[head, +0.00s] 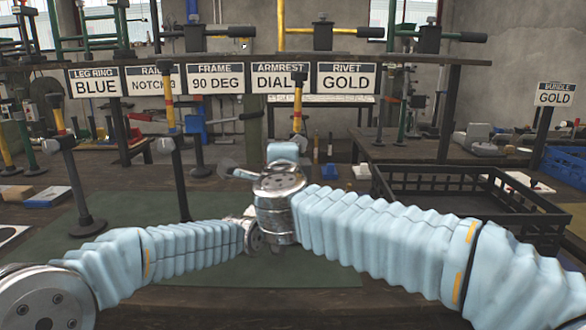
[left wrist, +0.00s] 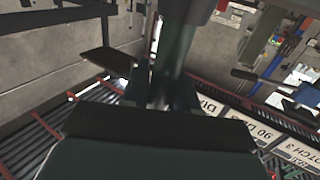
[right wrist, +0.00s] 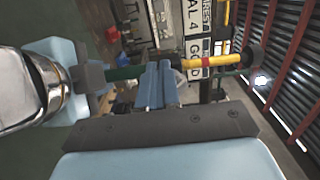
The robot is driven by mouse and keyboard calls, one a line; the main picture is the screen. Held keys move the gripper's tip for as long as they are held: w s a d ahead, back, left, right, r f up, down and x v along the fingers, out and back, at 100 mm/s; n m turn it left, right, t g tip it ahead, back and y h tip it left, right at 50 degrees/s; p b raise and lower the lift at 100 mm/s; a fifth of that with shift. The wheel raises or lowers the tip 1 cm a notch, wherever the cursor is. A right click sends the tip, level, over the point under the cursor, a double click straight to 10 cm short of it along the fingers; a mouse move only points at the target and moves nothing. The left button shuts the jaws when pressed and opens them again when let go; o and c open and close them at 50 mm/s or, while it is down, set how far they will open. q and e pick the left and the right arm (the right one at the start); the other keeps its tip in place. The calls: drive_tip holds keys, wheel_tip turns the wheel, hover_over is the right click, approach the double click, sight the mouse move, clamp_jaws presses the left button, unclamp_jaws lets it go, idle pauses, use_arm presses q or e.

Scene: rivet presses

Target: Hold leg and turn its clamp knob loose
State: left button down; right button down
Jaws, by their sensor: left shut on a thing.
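A leg (head: 297,112) stands upright in the middle of the head view, with a black top and a yellow, red-banded tube. Its lower part is hidden behind my arms. In the right wrist view the leg lies sideways, with a yellow part (right wrist: 228,60) and a dark green part (right wrist: 122,73). My left gripper (right wrist: 92,77) is shut on the green part; the left wrist view shows a dark tube between its fingers. My right gripper (right wrist: 160,80) has its pale blue fingers at the leg near the green-yellow joint. They hide the clamp knob there, and their grip is unclear.
More banded legs (head: 170,110) stand to the left. A row of signs (head: 215,79) hangs on the rack behind. A black crate (head: 450,203) is close on the right, beside my right arm. A blue bin (head: 563,163) is at the far right. The green mat (head: 130,205) has bare room at left.

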drive_tip(key=shift+w+d+f, duration=0.1)
drive_tip(key=shift+w+d, duration=0.05)
drive_tip(key=shift+d, duration=0.1)
drive_tip(key=s+a, duration=0.1)
drive_tip(key=s, duration=0.5)
idle(0.3)
drive_tip(key=shift+s, duration=0.1)
drive_tip(key=w+r, duration=0.2)
drive_tip(key=w, duration=0.4)
drive_tip(key=shift+w+r, duration=0.35)
drive_tip(key=shift+r, duration=0.05)
drive_tip(key=shift+d+f, duration=0.1)
drive_tip(key=shift+d, duration=0.1)
idle(0.7)
drive_tip(key=shift+f, duration=0.2)
